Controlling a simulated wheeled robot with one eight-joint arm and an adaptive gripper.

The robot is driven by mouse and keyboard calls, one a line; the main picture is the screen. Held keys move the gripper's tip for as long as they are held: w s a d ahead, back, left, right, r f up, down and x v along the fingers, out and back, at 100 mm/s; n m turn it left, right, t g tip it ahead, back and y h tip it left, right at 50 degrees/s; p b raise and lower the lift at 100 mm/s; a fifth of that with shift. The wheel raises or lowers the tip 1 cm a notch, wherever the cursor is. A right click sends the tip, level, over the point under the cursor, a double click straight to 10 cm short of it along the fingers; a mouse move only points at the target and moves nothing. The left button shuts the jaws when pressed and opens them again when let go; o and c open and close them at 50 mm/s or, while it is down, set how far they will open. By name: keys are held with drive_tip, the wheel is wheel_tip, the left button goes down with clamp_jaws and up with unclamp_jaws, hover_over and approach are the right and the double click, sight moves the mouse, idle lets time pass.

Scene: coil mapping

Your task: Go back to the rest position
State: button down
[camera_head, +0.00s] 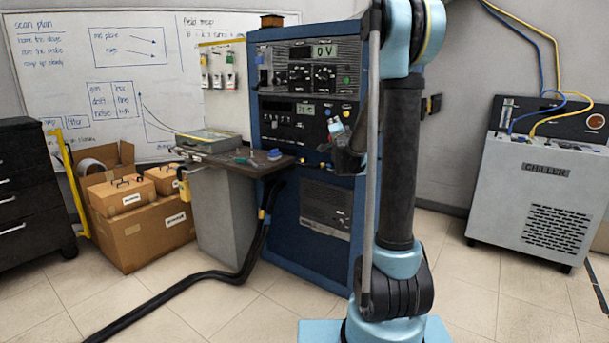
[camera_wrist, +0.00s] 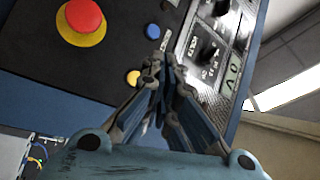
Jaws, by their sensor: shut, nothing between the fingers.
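My gripper (camera_wrist: 163,70) shows in the wrist view with its fingers together and nothing between them. I cannot tell whether the fingertips touch the panel. In the head view my arm stands in front of the blue rack (camera_head: 285,180), and my gripper (camera_head: 335,127) is partly seen by the rack's panel, left of my arm. A red stop button on a yellow base (camera_wrist: 84,18) is at the wrist view's upper left.
A dark shelf (camera_head: 235,167) with small items juts left from the rack. A black cable (camera_head: 190,283) runs along the floor. Cardboard boxes (camera_head: 150,232) and a black drawer cabinet (camera_head: 30,190) stand left. A chiller (camera_head: 540,200) stands right. The floor between my arm and the chiller is clear.

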drive_tip(key=s+d+f+n+g, duration=0.1)
drive_tip(key=s+f+n+g, duration=0.3)
drive_tip(key=s+f, duration=0.5)
drive_tip(key=s+d+f+n+g, duration=0.2)
drive_tip(key=s+f+g, duration=0.6)
drive_tip(key=s, duration=1.7)
drive_tip(key=s+d+f+n+g, duration=0.2)
drive_tip(key=s+f+n+g, duration=0.4)
drive_tip(key=s, duration=1.2)
wheel_tip(320, 180, down, 4)
drive_tip(key=shift+f+n+g+h, duration=0.1)
drive_tip(key=shift+n+g+h, duration=0.25)
drive_tip(key=shift+n, duration=0.25)
drive_tip(key=shift+w+f, duration=0.15)
drive_tip(key=shift+w, duration=0.3)
drive_tip(key=c, duration=2.3)
unclamp_jaws()
